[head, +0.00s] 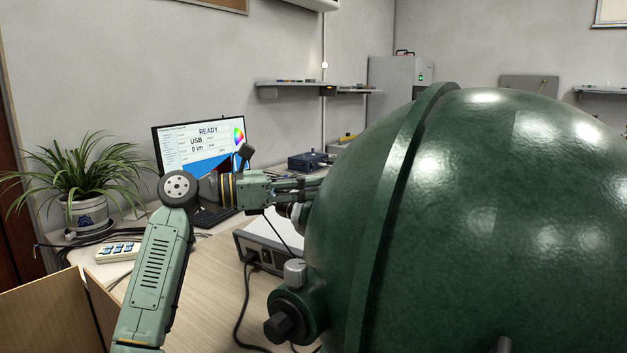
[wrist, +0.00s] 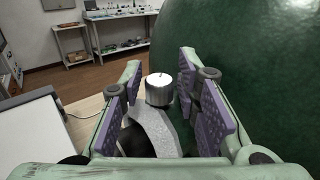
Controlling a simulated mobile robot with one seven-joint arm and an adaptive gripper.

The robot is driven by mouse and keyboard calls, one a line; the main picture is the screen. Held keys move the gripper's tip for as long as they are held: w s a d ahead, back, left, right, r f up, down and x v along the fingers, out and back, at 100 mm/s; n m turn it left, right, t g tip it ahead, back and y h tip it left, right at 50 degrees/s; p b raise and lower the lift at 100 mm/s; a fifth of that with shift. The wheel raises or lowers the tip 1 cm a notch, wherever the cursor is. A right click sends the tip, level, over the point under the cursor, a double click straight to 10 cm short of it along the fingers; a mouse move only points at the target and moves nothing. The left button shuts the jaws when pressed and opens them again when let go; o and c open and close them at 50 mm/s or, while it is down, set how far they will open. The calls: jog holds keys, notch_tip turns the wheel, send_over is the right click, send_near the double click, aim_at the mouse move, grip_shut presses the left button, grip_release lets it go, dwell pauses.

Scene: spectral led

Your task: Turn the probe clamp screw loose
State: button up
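In the wrist view a silver cylindrical screw knob (wrist: 159,92), with a dark mark on its top, stands on a grey clamp piece (wrist: 155,129) beside the green sphere (wrist: 240,50). My gripper (wrist: 161,72) is open, its purple-padded fingers on either side of the knob. A gap shows on both sides, so neither finger appears to touch it. In the head view my gripper (head: 314,184) reaches to the left side of the large green sphere (head: 480,210). A silver round part shows just below the fingers (head: 297,212), partly hidden by the sphere.
A second silver knob (head: 295,271) sits on a green port with a black hex end, nearer the head camera. A white-topped box (head: 265,245) with cables stands under my arm.

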jog(key=shift+w+d, duration=0.15)
jog(key=shift+d, duration=0.3)
grip_shut()
